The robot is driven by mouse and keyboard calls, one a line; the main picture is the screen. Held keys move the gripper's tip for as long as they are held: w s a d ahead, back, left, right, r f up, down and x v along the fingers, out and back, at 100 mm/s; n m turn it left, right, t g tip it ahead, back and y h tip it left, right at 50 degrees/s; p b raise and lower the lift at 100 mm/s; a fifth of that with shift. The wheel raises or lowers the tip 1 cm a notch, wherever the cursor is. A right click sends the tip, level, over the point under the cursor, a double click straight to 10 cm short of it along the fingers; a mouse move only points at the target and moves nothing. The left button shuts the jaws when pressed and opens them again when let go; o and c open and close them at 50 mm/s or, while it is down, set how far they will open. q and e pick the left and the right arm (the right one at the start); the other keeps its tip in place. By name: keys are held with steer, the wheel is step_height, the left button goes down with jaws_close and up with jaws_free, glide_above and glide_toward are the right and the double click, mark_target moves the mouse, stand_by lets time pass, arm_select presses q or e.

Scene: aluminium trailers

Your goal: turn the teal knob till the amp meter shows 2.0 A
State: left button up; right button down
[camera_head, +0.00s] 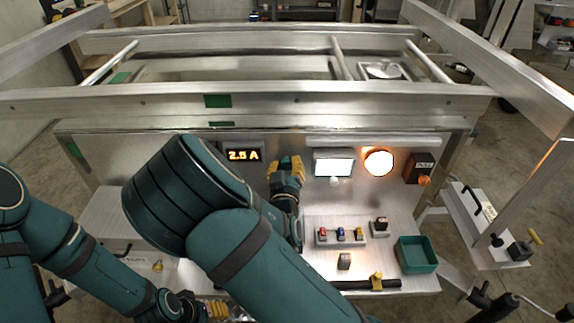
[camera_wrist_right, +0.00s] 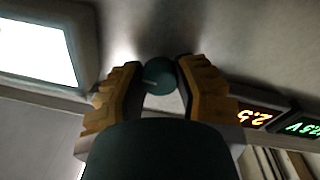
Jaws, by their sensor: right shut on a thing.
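The amp meter (camera_head: 243,155) on the upright aluminium panel reads 2.5 A in orange digits. It also shows rotated in the right wrist view (camera_wrist_right: 252,117). The teal knob (camera_wrist_right: 160,75) is round with a pale pointer line and sits between the yellow fingers of my right gripper (camera_wrist_right: 157,84), which is shut on it. In the head view my right gripper (camera_head: 287,166) is at the panel, right of the meter, and hides the knob. My left gripper (camera_head: 212,310) is low at the front, away from the panel; its finger gap is unclear.
A lit white screen (camera_head: 333,166) and a glowing round lamp (camera_head: 379,162) are right of the gripper. On the ledge are a block with coloured switches (camera_head: 340,236) and a green tray (camera_head: 416,255). A green-lit display (camera_wrist_right: 302,128) adjoins the meter.

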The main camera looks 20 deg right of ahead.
stand_by(0.3)
steer(key=c, duration=0.9)
jaws_free()
steer(key=shift+w, duration=0.1)
steer(key=shift+o, duration=0.2)
steer(key=v, duration=1.2)
steer(key=shift+a, duration=0.1)
